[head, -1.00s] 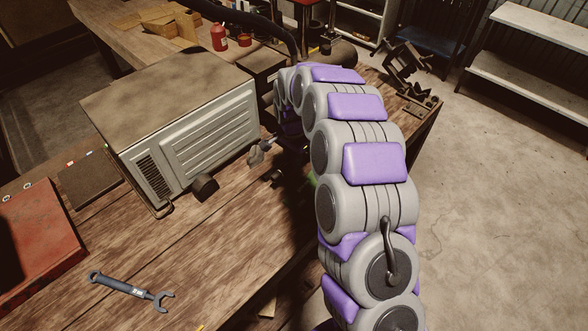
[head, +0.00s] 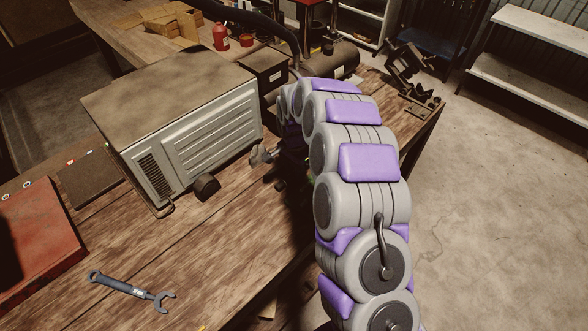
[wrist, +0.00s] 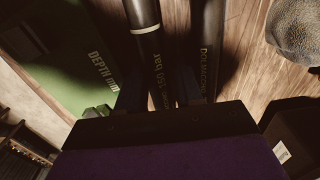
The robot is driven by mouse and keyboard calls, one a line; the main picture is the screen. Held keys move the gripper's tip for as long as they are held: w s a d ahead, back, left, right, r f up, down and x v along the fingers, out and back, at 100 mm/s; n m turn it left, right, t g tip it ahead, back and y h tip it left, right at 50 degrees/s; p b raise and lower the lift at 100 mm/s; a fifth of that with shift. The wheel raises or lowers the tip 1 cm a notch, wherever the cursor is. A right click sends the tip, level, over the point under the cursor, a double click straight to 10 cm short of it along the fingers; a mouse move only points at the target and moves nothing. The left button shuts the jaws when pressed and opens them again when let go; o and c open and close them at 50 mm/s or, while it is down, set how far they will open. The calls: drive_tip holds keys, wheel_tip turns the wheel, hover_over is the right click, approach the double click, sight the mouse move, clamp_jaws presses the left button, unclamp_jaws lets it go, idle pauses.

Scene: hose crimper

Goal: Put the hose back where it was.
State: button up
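In the wrist view a black hose (wrist: 146,35) with a pale band and printed lettering runs between the two dark fingers of my gripper (wrist: 158,94). The fingers sit close against both its sides. A second dark lettered tube or hose length (wrist: 207,40) runs beside it on the right. A green panel marked "DEPTH mm" (wrist: 80,75) is at the left. In the head view a black hose (head: 262,22) arches over the back of the bench and drops behind my arm.
A grey metal box with a vented side (head: 185,135) stands left of my arm on the wooden bench. A wrench (head: 130,290) lies at the front, near a red case (head: 35,235). Dark metal parts (head: 410,80) sit at the far right corner. The floor at right is clear.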

drive_tip(key=shift+d+r, duration=0.1)
drive_tip(key=shift+d, duration=0.15)
drive_tip(key=shift+d+r, duration=0.2)
drive_tip(key=shift+r, duration=0.3)
wheel_tip(320, 180, up, 10)
drive_tip(key=p, duration=0.2)
drive_tip(key=s+d+r+n, duration=0.2)
drive_tip(key=s+d+r, duration=0.1)
drive_tip(key=s+r, duration=0.4)
drive_tip(key=s+d+r+n, duration=0.1)
drive_tip(key=s+d+n, duration=0.1)
drive_tip(key=s, duration=1)
drive_tip(key=s+d+r+n+g, duration=0.1)
drive_tip(key=s+d, duration=0.3)
drive_tip(key=s, duration=0.8)
drive_tip(key=s+d+r+n, duration=0.2)
drive_tip(key=s+d+n, duration=0.2)
drive_tip(key=s, duration=0.8)
drive_tip(key=shift+g, duration=0.4)
drive_tip(key=shift+w, duration=0.1)
drive_tip(key=shift+f+b, duration=0.4)
drive_tip(key=shift+b, duration=0.1)
